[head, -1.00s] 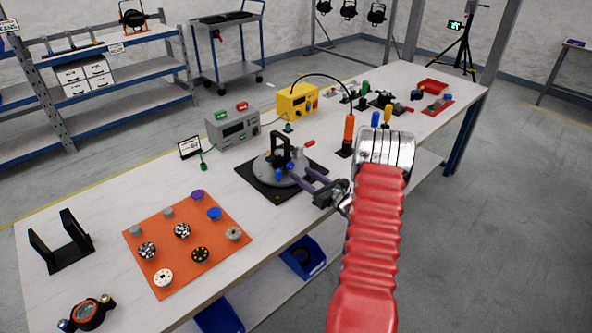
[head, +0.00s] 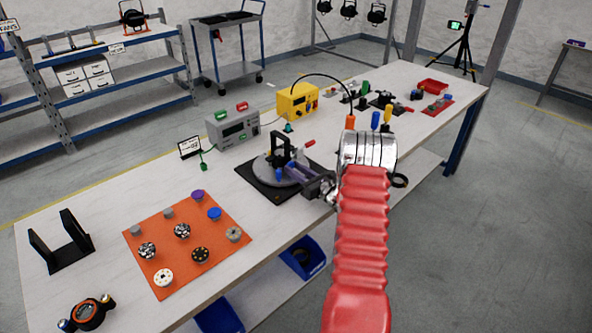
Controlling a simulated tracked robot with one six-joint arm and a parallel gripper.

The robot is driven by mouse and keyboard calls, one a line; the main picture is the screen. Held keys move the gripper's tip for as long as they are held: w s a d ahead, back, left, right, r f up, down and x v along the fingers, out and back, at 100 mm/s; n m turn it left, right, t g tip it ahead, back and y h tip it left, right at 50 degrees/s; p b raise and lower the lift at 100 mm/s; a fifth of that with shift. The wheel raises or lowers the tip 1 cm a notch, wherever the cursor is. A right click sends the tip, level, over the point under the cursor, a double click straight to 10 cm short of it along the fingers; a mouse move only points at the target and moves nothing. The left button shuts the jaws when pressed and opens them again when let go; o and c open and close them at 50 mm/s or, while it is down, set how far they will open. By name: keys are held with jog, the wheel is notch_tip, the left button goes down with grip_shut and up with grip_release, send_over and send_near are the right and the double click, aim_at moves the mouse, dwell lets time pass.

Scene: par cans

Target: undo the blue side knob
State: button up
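A round grey fixture (head: 263,174) sits on a black base plate (head: 254,188) at the middle of the bench, with a black upright clamp (head: 279,148) and a red-tipped lever (head: 309,143). A small blue knob (head: 279,174) shows on the fixture's near right side. My gripper (head: 293,171) reaches in from the right, its purple-grey fingers at the fixture's right side, close to the blue knob. The fingers cover part of that side. I cannot tell whether they touch or hold a knob, or how far apart they are.
An orange mat (head: 188,243) with several round pieces lies at the front left. A grey power box (head: 233,127) and a yellow one (head: 297,100) stand behind the fixture. A black bracket (head: 62,245) stands far left. Blue bins (head: 303,259) sit below the bench edge.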

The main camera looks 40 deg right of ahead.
jog(key=c, duration=0.6)
jog(key=shift+n, duration=2.4)
jog(key=o, duration=1.1)
jog(key=shift+c, duration=0.2)
